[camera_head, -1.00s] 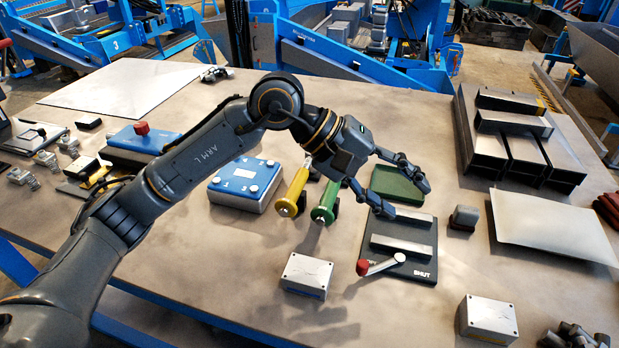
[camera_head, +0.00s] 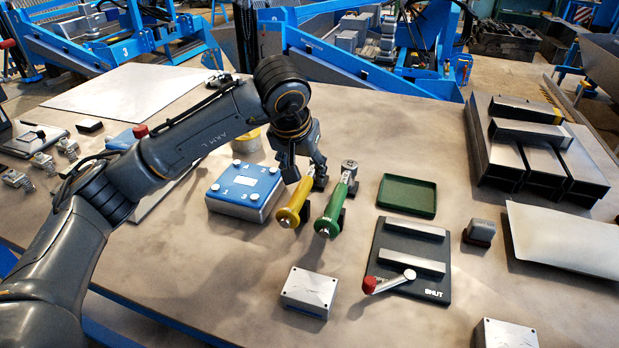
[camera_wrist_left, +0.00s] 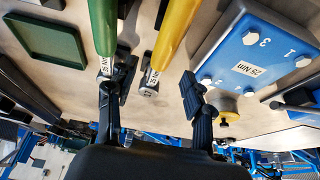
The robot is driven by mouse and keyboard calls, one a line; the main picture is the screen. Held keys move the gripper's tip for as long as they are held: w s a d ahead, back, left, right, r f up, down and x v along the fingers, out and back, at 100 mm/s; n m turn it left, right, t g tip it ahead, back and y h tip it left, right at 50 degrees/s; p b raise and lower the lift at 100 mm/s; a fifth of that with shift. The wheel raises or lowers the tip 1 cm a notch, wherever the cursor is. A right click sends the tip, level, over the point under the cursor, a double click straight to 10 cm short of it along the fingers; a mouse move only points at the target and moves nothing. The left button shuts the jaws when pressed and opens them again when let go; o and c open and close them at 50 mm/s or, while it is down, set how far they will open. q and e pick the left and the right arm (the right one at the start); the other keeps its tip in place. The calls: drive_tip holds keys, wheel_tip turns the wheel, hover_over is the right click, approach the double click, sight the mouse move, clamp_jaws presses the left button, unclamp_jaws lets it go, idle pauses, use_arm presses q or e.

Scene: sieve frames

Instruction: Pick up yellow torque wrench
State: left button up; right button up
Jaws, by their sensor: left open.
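The yellow torque wrench (camera_head: 292,208) lies on the table, its handle end toward the front; my left gripper hides part of its far end in the head view. In the left wrist view the yellow wrench (camera_wrist_left: 172,40) shows between the two fingers, with a label near its head. My left gripper (camera_head: 305,180) points down above the wrench's far part, open and empty. In the left wrist view the gripper (camera_wrist_left: 152,100) has one finger over the green wrench's (camera_wrist_left: 103,25) head and the other near the blue box. The green torque wrench (camera_head: 336,205) lies just right of the yellow one.
A blue-topped box (camera_head: 243,188) stands close left of the yellow wrench. A green tray (camera_head: 407,195) and a dark plate with a red-knobbed lever (camera_head: 412,258) lie to the right. A small metal block (camera_head: 309,291) sits in front. Bare table lies front left.

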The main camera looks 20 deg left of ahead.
sight(304, 182)
use_arm(q)
drive_tip(key=x, duration=0.2)
drive_tip(key=s+p+x, duration=0.1)
drive_tip(key=x, duration=0.1)
drive_tip(key=shift+f, duration=0.3)
drive_tip(key=shift+w+f, duration=0.3)
drive_tip(key=shift+f, duration=0.2)
clamp_jaws()
drive_tip(key=shift+r, duration=0.15)
